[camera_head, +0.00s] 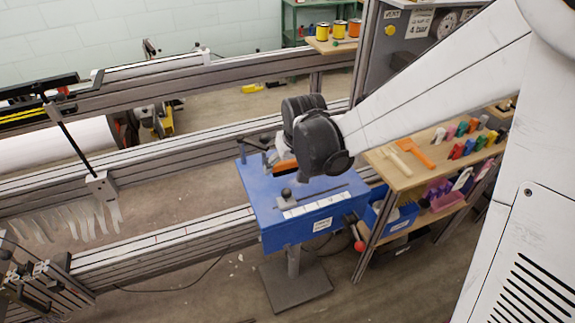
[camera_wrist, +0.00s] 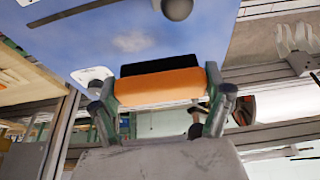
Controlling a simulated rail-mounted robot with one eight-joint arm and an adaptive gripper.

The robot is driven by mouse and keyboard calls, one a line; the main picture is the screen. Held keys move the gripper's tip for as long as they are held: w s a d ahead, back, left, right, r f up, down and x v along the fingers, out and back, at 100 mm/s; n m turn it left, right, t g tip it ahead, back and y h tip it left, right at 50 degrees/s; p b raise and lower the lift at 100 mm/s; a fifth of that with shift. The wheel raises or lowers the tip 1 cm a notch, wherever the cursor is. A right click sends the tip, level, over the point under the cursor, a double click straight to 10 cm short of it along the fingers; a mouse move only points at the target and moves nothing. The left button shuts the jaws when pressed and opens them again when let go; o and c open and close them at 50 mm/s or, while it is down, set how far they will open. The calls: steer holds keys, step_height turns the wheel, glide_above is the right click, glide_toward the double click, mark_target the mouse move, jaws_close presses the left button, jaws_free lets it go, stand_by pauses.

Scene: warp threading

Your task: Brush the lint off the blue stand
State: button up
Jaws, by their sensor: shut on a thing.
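The blue stand (camera_head: 317,212) is a blue-topped table on a single post with a dark floor plate. Its blue top also shows in the wrist view (camera_wrist: 120,42), with whitish, lint-like patches on it. My gripper (camera_head: 282,168) is over the far part of the stand's top, mostly hidden behind my black wrist in the head view. In the wrist view my gripper (camera_wrist: 162,88) is shut on an orange brush (camera_wrist: 158,90) with a black strip along its far edge. The strip is at or close to the blue top; I cannot tell if it touches.
On the stand are a dark ball knob (camera_head: 286,193), a thin dark rod and a white labelled strip (camera_head: 304,208). A wooden shelf (camera_head: 398,178) with coloured tools stands close at right. Metal rails (camera_head: 165,238) run behind and left.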

steer(key=shift+r+p, duration=0.5)
steer(key=shift+r, duration=0.6)
